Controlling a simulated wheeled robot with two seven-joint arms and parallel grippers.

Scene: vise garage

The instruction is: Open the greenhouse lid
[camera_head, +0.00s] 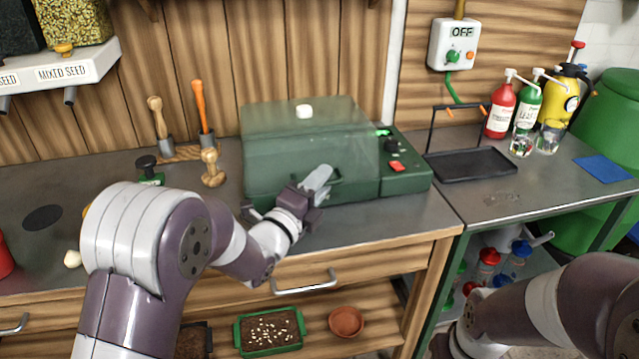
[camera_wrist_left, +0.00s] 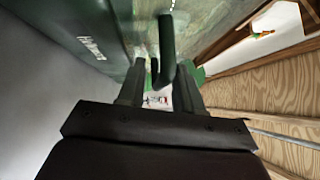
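The greenhouse (camera_head: 262,190) is a green box on the bench, with a see-through greenish lid (camera_head: 290,135) that looks shut. A dark handle (camera_head: 336,177) is on its front. My left gripper (camera_head: 320,182) is at the front by this handle and partly covers it. In the left wrist view, the fingers of my left gripper (camera_wrist_left: 160,88) are apart, with the dark green handle (camera_wrist_left: 167,45) between them. I see gaps beside the handle, so the fingers do not look closed on it. My right wrist is at the bottom right; its gripper is mostly cut off.
A control panel with a red button (camera_head: 396,166) is at the greenhouse's right. Wooden-handled tools (camera_head: 209,168) stand to its left. A black tray (camera_head: 470,165) and bottles (camera_head: 500,108) are on the right bench. A drawer handle (camera_head: 306,284) sticks out below.

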